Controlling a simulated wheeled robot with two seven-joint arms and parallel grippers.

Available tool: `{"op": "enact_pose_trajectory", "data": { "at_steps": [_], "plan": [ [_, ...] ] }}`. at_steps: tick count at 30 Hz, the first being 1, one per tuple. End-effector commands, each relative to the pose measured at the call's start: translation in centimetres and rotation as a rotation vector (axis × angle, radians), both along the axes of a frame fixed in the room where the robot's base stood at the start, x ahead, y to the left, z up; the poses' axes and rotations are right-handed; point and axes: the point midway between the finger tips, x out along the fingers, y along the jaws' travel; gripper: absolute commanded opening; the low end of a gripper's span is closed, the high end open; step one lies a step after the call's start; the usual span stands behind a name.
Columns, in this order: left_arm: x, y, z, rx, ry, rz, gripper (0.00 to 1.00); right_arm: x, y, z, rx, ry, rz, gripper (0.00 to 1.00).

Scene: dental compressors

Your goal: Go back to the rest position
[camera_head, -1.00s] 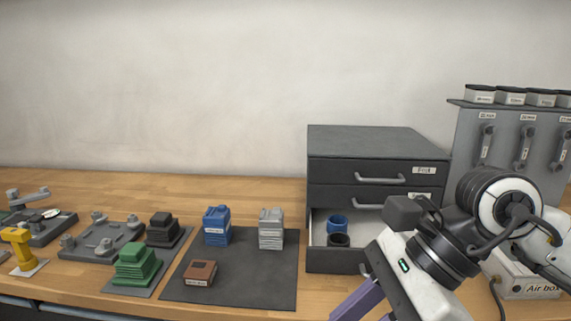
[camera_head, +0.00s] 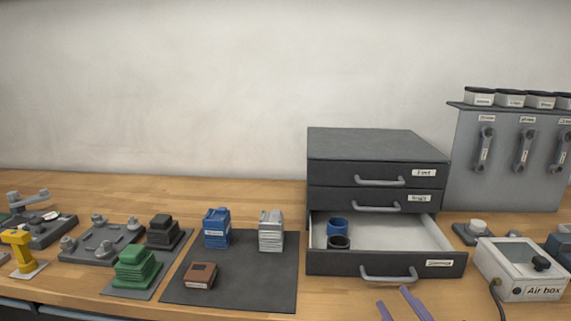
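My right gripper (camera_head: 399,303) shows only as two purple fingertips at the bottom edge. They stand apart with nothing visible between them, in front of the open bottom drawer. My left gripper is out of view. The dark drawer cabinet (camera_head: 371,145) stands on the bench with its bottom drawer (camera_head: 439,265) pulled out.
A dark mat (camera_head: 240,285) holds a blue block (camera_head: 216,228), a grey stack (camera_head: 271,231) and a brown box (camera_head: 201,275). Green (camera_head: 136,268) and black (camera_head: 162,231) stacks stand left. The Air box (camera_head: 519,268) is at right, below the grey tool panel (camera_head: 505,160).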

Motion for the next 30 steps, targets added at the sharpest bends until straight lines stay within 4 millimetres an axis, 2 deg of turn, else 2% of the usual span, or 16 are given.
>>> {"op": "enact_pose_trajectory", "data": {
  "at_steps": [1, 3, 6, 9, 12, 21, 30],
  "plan": [
    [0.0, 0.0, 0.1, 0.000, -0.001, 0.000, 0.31, -1.6, -1.0, -3.7, 0.049, 0.134, -0.044, 0.28],
    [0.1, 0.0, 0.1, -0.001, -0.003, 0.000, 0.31, -4.2, -2.0, -8.1, 0.106, 0.303, -0.098, 0.28],
    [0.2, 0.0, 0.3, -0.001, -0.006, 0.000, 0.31, -8.1, -2.9, -12.9, 0.169, 0.507, -0.160, 0.28],
    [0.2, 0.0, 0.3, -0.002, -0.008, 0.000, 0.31, -11.6, -3.3, -16.1, 0.211, 0.660, -0.203, 0.28],
    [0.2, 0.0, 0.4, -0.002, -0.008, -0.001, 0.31, -14.8, -3.4, -18.4, 0.243, 0.788, -0.240, 0.28],
    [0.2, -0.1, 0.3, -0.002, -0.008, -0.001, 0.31, -23.8, -3.3, -22.5, 0.312, 1.104, -0.323, 0.28],
    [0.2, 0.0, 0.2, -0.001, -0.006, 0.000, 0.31, -20.8, -1.2, -26.6, 0.363, 0.980, -0.242, 0.28]
  ]
}}
